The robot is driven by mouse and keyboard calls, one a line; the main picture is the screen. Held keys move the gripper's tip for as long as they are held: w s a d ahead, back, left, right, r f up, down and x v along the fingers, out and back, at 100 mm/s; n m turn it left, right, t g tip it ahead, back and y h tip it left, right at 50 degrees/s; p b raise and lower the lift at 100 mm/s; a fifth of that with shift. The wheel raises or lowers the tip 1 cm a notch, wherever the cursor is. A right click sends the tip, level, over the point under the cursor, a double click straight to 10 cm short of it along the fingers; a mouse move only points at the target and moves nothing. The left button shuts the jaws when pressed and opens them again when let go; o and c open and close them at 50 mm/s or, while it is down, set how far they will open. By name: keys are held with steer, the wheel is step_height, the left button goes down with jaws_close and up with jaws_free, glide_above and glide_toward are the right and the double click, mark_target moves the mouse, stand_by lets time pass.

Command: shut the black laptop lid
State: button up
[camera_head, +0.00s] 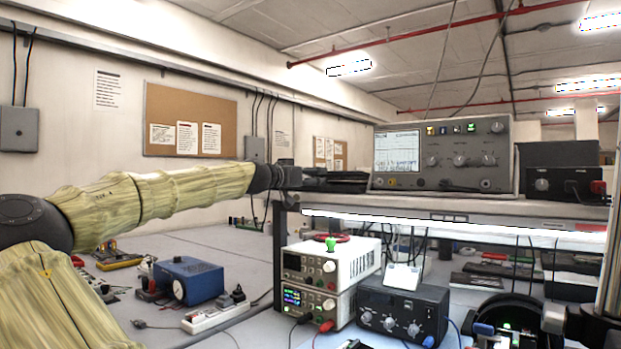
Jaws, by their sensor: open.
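No black laptop can be made out for certain in the head view. My arm, in a yellowish sleeve, reaches in from the left. My gripper (342,181), dark and open, is at its far end, just left of the grey bench instrument (442,157) and at about the height of the upper shelf (460,203). The fingers are small and merge with dark shapes there, so I cannot tell whether they touch anything. Anything behind the fingers and the instrument is hidden.
A black box (560,182) stands on the shelf's right part. Below are stacked power supplies (325,275), a dark knobbed unit (401,306), a blue box (188,280) and a power strip (215,315). Cables hang under the shelf. The grey bench (235,248) is partly clear.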

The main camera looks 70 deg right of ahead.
steer(key=v, duration=1.2)
steer(key=shift+a, duration=0.1)
steer(key=shift+w+r+p, duration=0.1)
steer(key=shift+r+p, duration=0.15)
steer(key=shift+p, duration=0.35)
steer(key=c, duration=0.8)
steer(key=p, duration=0.2)
steer(key=d+r+p, duration=0.1)
steer(key=p, duration=0.2)
steer(key=shift+w+d, duration=0.1)
steer(key=shift+w, duration=0.2)
jaws_close()
steer(key=r+p, duration=0.1)
steer(key=p, duration=0.4)
steer(key=s+d+r+h+p, duration=0.1)
steer(key=r+p, duration=0.1)
steer(key=p, duration=0.2)
steer(key=r+h+p, duration=0.1)
steer(key=r+p, duration=0.1)
steer(key=p, duration=0.3)
steer(key=shift+s+d+p, duration=0.25)
steer(key=shift+s+p, duration=0.05)
